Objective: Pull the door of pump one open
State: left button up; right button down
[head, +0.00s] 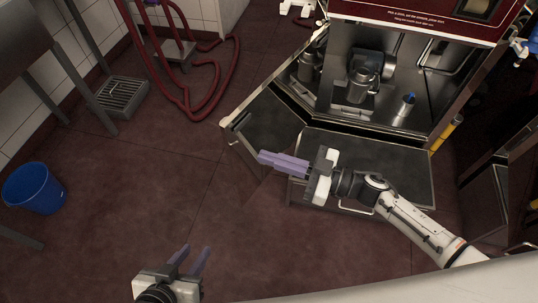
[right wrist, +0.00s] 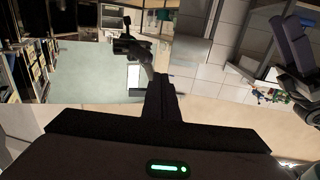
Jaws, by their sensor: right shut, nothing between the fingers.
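A dispenser cabinet stands at the upper right in the head view, with a red upper front (head: 420,20) and a steel bay (head: 385,105). Below the bay are dark flat tops (head: 395,165), angled at the left. A pale bar-like handle (head: 350,209) shows at the front edge, partly behind my right arm. I cannot tell which part is the door of pump one. My right gripper (head: 283,162) is shut and empty, pointing left across the angled corner; its closed fingers also show in the right wrist view (right wrist: 161,95). My left gripper (head: 191,260) is open and empty above the floor.
A blue bucket (head: 35,187) stands at the left. Red hoses (head: 190,105) lie at the upper left near a metal floor grate (head: 120,96). Dark panels (head: 500,190) stand at the right. The middle floor (head: 130,180) is clear.

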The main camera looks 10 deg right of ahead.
jog(key=s+a+p+v, duration=0.1)
jog(key=s+v, duration=0.1)
jog(key=v, duration=1)
jog(key=shift+s, duration=0.45)
jog(key=s+f+m+h+p, duration=0.5)
jog(key=s+m+h, duration=0.5)
jog(key=h, duration=0.3)
jog(key=shift+d+f+p, duration=0.4)
jog(key=shift+f, duration=0.4)
